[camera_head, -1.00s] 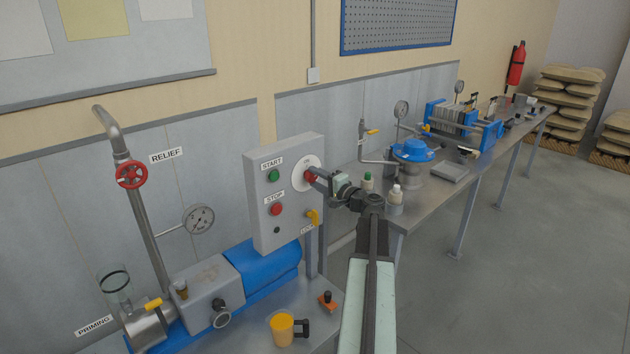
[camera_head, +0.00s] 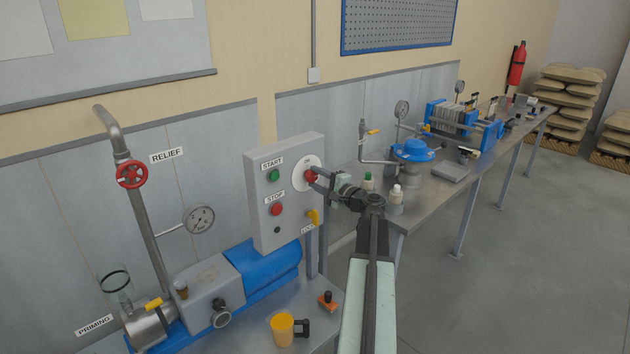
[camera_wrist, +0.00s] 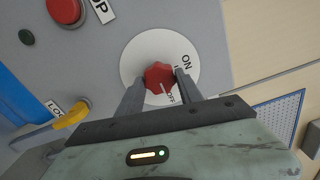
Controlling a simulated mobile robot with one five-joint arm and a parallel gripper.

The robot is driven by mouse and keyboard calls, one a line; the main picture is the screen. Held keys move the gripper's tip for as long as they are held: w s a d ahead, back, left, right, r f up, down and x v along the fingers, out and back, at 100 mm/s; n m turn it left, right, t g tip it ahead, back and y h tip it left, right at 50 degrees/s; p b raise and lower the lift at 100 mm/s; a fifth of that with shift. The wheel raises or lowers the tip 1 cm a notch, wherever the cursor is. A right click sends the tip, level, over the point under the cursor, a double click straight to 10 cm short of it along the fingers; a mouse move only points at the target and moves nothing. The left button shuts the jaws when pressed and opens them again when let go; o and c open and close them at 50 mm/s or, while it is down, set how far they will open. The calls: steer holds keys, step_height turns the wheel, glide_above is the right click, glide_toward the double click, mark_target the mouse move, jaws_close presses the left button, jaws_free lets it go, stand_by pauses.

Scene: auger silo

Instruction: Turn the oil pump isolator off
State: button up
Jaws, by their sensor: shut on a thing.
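The oil pump isolator is a red knob (camera_wrist: 158,76) on a round white plate (camera_wrist: 132,58) marked ON and OFF. In the wrist view its white pointer line slants toward the OFF lettering, which a finger partly covers. My gripper (camera_wrist: 157,82) has one finger on each side of the knob and is shut on it. In the head view, the isolator plate (camera_head: 300,167) is at the upper right of the grey control box (camera_head: 262,225). My gripper (camera_head: 314,179) reaches it from the right and partly hides the knob.
A green START button (camera_head: 273,175), a red STOP button (camera_head: 277,210) and a yellow LOCK tab (camera_head: 314,217) share the box face. The bench (camera_head: 455,195) to the right carries several items.

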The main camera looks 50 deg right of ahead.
steer(key=o, duration=1.4)
steer(key=shift+w, duration=0.1)
steer(key=s, duration=0.7)
steer(key=shift+s+a, duration=0.3)
steer(key=shift+s, duration=0.1)
